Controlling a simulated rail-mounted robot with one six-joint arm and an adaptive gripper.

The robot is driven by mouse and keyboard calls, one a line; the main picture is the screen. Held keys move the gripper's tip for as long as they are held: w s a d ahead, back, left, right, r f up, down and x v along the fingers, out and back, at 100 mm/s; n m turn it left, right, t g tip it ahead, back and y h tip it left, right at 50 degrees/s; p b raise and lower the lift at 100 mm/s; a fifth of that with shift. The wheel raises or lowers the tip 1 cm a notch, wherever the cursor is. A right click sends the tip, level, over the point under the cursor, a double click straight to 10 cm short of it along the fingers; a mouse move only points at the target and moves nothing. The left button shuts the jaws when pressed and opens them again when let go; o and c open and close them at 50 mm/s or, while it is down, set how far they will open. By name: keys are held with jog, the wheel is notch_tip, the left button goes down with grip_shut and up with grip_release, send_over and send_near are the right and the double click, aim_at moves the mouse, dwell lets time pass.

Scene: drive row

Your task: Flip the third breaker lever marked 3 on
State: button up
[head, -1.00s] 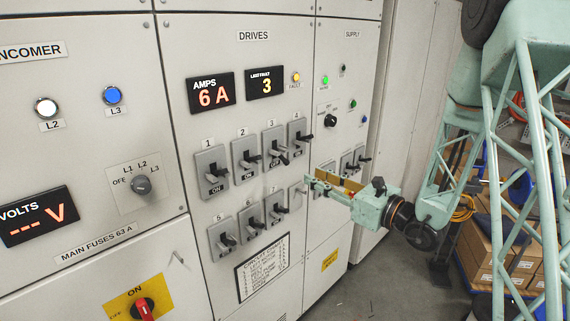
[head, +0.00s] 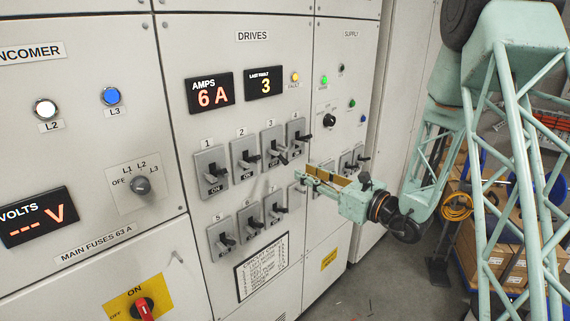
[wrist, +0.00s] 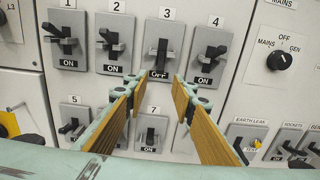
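Breaker 3 (head: 270,139) is in the upper row of the DRIVES panel, a grey plate with a dark lever. In the wrist view, breaker 3 (wrist: 152,47) shows OFF and its lever (wrist: 160,58) hangs down. Breakers 1 (wrist: 67,24), 2 (wrist: 124,26) and 4 (wrist: 200,43) beside it show ON. My gripper (head: 301,174) is in front of the panel, to the lower right of breaker 3 in the head view. In the wrist view my gripper (wrist: 156,89) is open and empty. Its wood-coloured fingers lie below and to either side of the lever, apart from it.
A lower row of breakers, including 5 (wrist: 72,126) and 7 (wrist: 151,134), lies close under the fingers. The MAINS/GEN selector (wrist: 280,58) and smaller supply breakers (wrist: 285,139) are to the right. The LAST FAULT display (head: 264,84) reads 3. An orange FAULT lamp (head: 295,77) is lit.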

aim_at(287, 164)
jog(key=shift+p+x, duration=0.5)
jog(key=shift+x, duration=4.6)
jog(key=shift+c, duration=0.3)
grip_shut()
